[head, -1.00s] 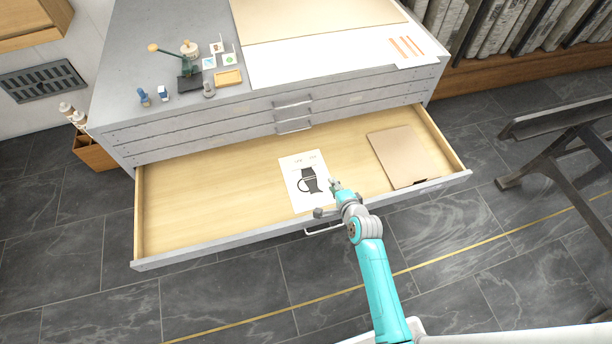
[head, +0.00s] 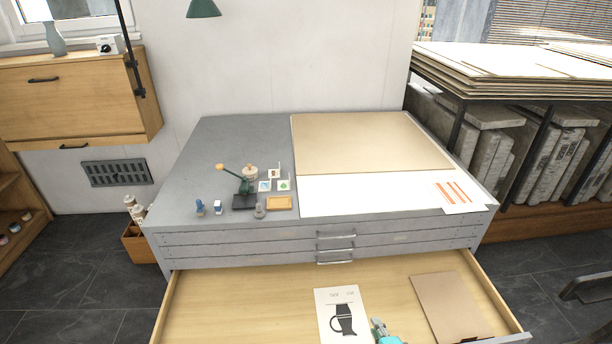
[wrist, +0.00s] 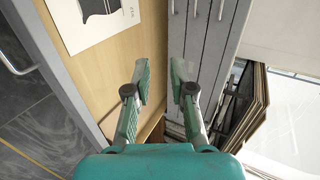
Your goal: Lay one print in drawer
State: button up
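A white print with a black jug (head: 342,312) lies in the open wooden drawer (head: 240,305) of the grey cabinet. Its lower edge is cut off in the head view; part of it shows at the upper left of the wrist view (wrist: 92,22). Another print, with orange stripes (head: 460,193), lies on a white sheet on the cabinet top, at the front right. My gripper (wrist: 160,80) is open in the wrist view, with nothing between its fingers. The drawer floor and cabinet front show beyond it, and the jug print is apart from it.
A tan folder (head: 448,303) lies in the drawer's right part. A slab rack (head: 560,160) stands at right. The drawer's left part is clear.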

jog(key=s+a+r+n+t, duration=0.2)
jog(key=s+n, duration=0.6)
jog(key=s, duration=1.5)
jog(key=s+a+r+n, duration=0.2)
jog(key=s+r+n, duration=0.7)
jog(key=s+r, duration=0.5)
jog(key=s, duration=0.3)
jog(key=shift+a+n+t, duration=0.3)
jog(key=shift+a, duration=0.05)
